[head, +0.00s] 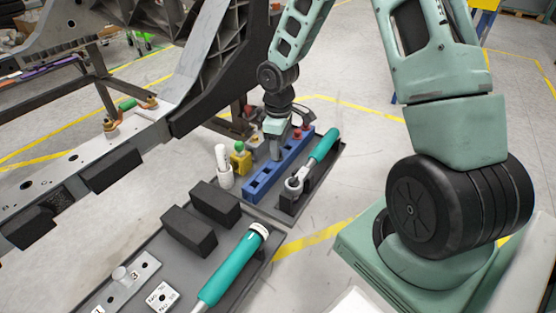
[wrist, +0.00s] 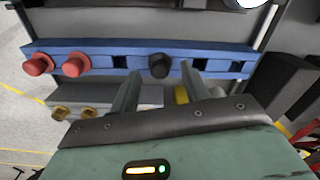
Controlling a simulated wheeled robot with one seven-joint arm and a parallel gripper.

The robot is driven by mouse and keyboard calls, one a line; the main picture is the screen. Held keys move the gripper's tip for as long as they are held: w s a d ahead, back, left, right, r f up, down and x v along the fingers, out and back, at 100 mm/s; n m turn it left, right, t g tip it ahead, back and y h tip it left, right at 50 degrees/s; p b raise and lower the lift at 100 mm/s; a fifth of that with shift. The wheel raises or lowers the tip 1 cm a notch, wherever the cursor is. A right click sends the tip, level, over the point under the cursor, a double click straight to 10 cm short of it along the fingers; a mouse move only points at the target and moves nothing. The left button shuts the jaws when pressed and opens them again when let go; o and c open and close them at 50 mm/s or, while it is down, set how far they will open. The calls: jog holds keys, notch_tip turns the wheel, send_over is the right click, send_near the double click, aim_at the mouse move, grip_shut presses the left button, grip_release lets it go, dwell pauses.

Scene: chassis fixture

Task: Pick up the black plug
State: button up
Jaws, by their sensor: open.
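The black plug (wrist: 160,66) stands in a socket of the blue rack (wrist: 205,58), near its middle, in the wrist view. My gripper (wrist: 160,75) is open, with one finger to the left and one to the right of the plug. The fingers look short of gripping it, and I cannot tell if either touches it. In the head view my gripper (head: 277,150) is over the blue rack (head: 262,186), and I cannot make out the black plug there.
Two red plugs (wrist: 76,66) sit left of the black plug; square holes in the rack are empty. Brass pieces (wrist: 88,113) stand on a grey block nearby. In the head view a teal-handled tool (head: 324,145) lies right of the rack, and black blocks (head: 190,230) lie in front.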

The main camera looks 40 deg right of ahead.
notch_tip(320, 180, down, 2)
jog(key=shift+f, duration=0.1)
grip_shut()
notch_tip(320, 180, up, 10)
jog(key=p, duration=0.3)
dwell(0.4)
jog(key=shift+r, duration=0.25)
jog(key=shift+r+p, duration=2.35)
jog(key=shift+p, duration=0.2)
